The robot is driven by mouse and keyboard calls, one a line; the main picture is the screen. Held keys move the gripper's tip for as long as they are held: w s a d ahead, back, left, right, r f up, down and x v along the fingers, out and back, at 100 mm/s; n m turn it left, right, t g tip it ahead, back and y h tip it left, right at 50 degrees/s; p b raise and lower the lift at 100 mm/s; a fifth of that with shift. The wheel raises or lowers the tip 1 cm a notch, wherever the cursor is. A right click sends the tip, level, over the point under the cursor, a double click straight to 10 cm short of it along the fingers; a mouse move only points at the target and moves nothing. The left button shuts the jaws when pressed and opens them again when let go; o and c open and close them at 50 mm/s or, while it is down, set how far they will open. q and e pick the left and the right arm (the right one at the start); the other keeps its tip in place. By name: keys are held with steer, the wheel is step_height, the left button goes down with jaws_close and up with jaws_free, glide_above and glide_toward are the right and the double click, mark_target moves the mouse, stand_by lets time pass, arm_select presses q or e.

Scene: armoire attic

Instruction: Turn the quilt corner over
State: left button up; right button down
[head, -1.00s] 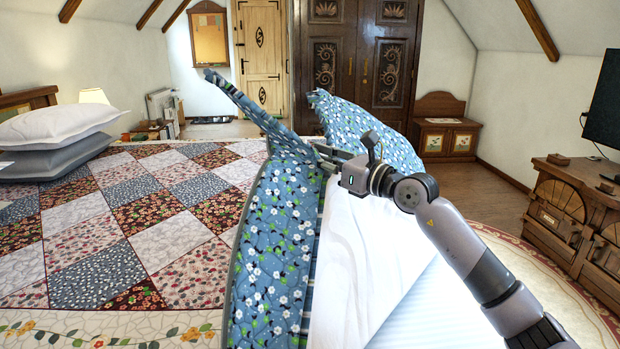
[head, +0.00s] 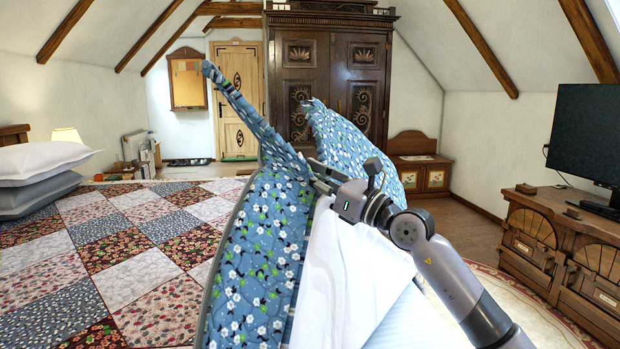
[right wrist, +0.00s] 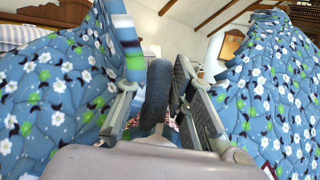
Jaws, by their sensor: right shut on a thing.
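The quilt has a patchwork top (head: 150,270) spread over the bed and a blue flowered underside (head: 255,260). A strip of it is raised, blue side showing, with one corner sticking up to the upper left. My right gripper (head: 312,172) is shut on the quilt's raised edge above the bed. In the right wrist view blue quilt folds (right wrist: 50,95) stand on both sides of the gripper (right wrist: 155,95), with a dark fold of cloth between its fingers. Another blue flap (head: 350,145) rises behind the gripper. My left gripper is not in view.
White sheet (head: 345,270) lies bare under my right arm. Pillows (head: 40,165) are stacked at the left. A carved wardrobe (head: 325,75) and a door (head: 237,95) stand at the back. A dresser (head: 560,255) with a television (head: 590,140) is at the right.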

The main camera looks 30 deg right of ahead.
steer(key=shift+f, duration=0.15)
steer(key=c, duration=1.7)
jaws_free()
steer(key=shift+v, duration=6)
